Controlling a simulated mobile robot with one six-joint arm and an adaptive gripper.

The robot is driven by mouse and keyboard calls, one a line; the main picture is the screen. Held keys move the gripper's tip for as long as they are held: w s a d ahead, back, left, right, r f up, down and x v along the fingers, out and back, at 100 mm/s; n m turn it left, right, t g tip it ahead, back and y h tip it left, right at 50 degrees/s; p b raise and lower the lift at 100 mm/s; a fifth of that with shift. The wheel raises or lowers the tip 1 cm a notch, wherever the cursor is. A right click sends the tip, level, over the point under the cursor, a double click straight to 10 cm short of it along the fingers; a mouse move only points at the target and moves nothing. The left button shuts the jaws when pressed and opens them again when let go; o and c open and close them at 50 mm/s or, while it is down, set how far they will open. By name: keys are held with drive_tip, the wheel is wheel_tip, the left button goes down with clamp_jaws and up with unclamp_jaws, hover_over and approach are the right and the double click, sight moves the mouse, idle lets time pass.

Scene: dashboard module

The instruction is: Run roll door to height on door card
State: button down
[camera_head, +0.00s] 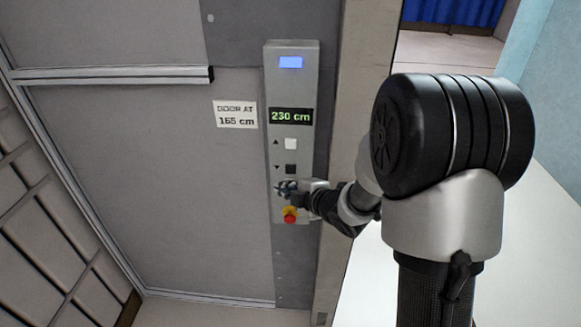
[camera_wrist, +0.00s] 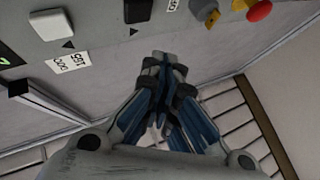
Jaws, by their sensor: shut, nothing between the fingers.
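The door card (camera_head: 236,115) reads "DOOR AT 165 cm" and is fixed left of the grey control panel (camera_head: 304,75). The panel's display (camera_head: 291,116) reads 230 cm in green. Below it are a white button (camera_head: 291,144) with an up arrow and a black button (camera_head: 291,169) with a down arrow. A grey door surface (camera_head: 120,120) with a metal bar (camera_head: 110,75) across it is at left. My gripper (camera_head: 284,188) is shut and empty, just below the black button. In the wrist view, its tips are near the black button (camera_wrist: 138,10); contact cannot be told.
A red stop button (camera_head: 290,213) on a yellow base sits low on the panel, close to my gripper. A blue screen (camera_head: 291,62) is at the panel's top. A padded wall (camera_head: 40,220) is at far left, a beige post (camera_head: 350,100) right of the panel.

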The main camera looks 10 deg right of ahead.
sight(291, 169)
drive_tip(key=shift+w+d, duration=0.3)
drive_tip(key=shift+w, duration=0.65)
drive_tip(key=shift+w+d, duration=0.3)
drive_tip(key=shift+w, duration=0.6)
drive_tip(key=shift+w+d, duration=0.15)
drive_tip(key=shift+w, duration=0.25)
